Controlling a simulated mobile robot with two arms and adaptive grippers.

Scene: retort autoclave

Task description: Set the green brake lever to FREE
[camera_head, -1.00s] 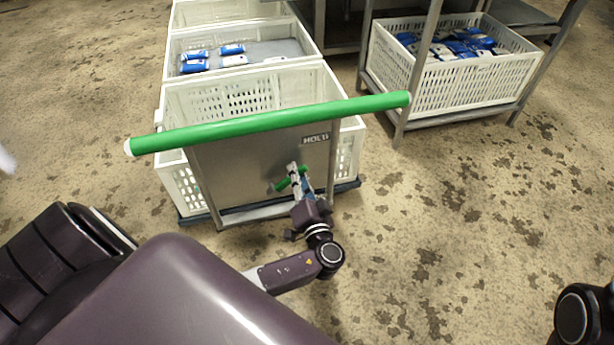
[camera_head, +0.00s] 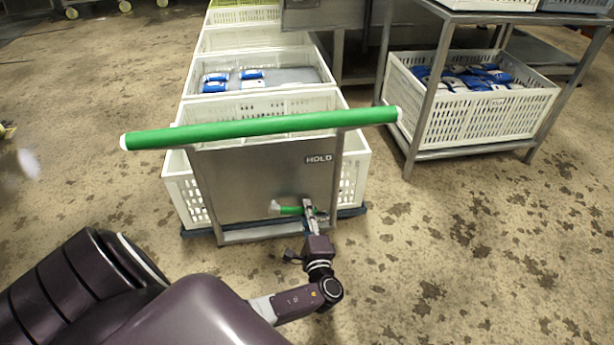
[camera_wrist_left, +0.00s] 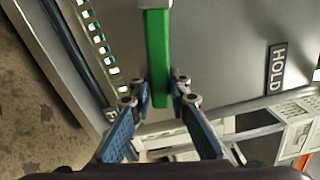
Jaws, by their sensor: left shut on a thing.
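The green brake lever (camera_head: 291,210) is on the steel end panel (camera_head: 235,185) of the cart. It lies about level in the head view, its free end to the right. In the left wrist view the green lever (camera_wrist_left: 157,55) runs down from a grey hub at the top edge. My left gripper (camera_head: 308,208) is shut on the lever's free end; its two fingers (camera_wrist_left: 160,100) flank it in the wrist view. The HOLD label (camera_head: 319,159) is above the lever. A second label at the panel's edge is mostly hidden. My right gripper is not in view.
A green push bar (camera_head: 260,129) crosses above the panel. White crates (camera_head: 255,104) stand behind it, one with blue packs. A metal rack (camera_head: 412,130) with a crate of blue packs stands to the right. The stained floor at right front is clear.

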